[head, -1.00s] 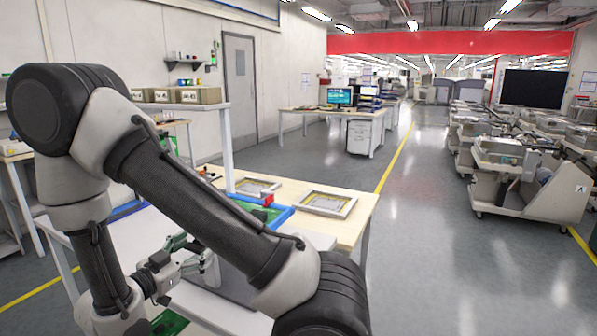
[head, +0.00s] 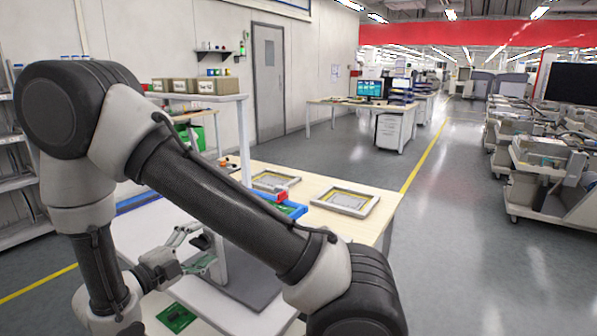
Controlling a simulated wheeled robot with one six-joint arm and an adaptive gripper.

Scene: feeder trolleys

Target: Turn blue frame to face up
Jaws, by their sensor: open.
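Part of a blue frame (head: 296,211) shows on the wooden table, just behind my arm, with a red block (head: 281,196) at its edge and some green inside. My arm hides most of it, so I cannot tell which side faces up. A blue strip (head: 138,203) shows left of my arm; I cannot tell if it belongs to the same frame. My gripper (head: 206,252) is open at the lower left of the head view, over the white and grey table area. It looks empty and apart from the blue frame.
A green board (head: 176,317) lies below my gripper. Open floor (head: 450,260) lies to the right, before the trolleys (head: 545,170).

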